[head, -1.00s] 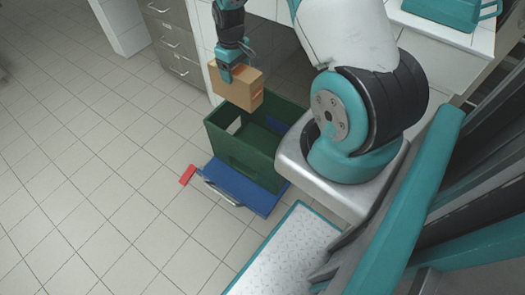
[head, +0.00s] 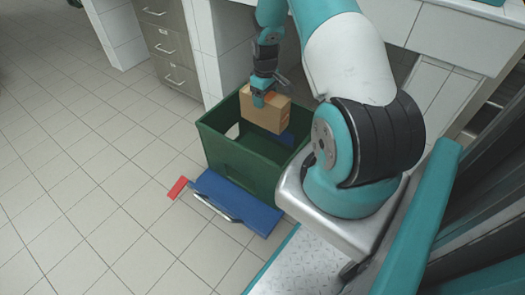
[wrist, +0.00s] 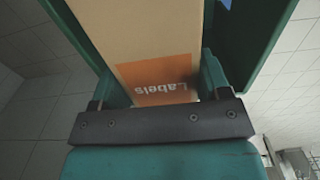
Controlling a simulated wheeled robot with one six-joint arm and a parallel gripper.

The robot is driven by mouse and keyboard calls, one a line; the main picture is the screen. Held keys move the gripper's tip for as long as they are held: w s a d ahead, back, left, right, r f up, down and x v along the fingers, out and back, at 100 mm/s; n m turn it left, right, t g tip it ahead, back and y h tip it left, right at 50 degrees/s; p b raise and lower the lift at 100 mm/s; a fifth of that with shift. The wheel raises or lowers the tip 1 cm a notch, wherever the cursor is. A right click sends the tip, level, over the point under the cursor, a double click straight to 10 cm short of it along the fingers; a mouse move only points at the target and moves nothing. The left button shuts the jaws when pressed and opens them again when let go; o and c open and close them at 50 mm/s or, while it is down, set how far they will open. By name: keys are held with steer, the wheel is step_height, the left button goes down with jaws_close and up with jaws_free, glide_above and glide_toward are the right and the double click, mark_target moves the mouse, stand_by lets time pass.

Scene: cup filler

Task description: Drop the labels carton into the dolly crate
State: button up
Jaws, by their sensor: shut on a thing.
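The labels carton (head: 266,112) is a brown cardboard box. In the wrist view the carton (wrist: 145,35) shows an orange patch reading "Labels", upside down. My gripper (head: 259,98) is shut on the carton's near upper part, with a teal finger on each side in the wrist view (wrist: 160,88). The green dolly crate (head: 233,165) stands on a blue dolly (head: 240,204). In the head view the carton appears over the crate's opening, its lower part within the rim outline. How far it is below the rim I cannot tell.
A red piece (head: 178,187) lies at the dolly's left edge. Grey drawers (head: 168,50) and a white counter stand behind the crate. The tiled floor (head: 90,150) to the left is clear.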

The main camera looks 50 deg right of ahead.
step_height(320, 180, down, 2)
steer(key=shift+f+b, duration=0.25)
steer(key=shift+b, duration=0.45)
steer(key=shift+r, duration=0.1)
steer(key=o, duration=1.5)
step_height(320, 180, up, 17)
steer(key=p, duration=0.4)
steer(key=shift+r+p, duration=0.2)
steer(key=shift+p, duration=0.15)
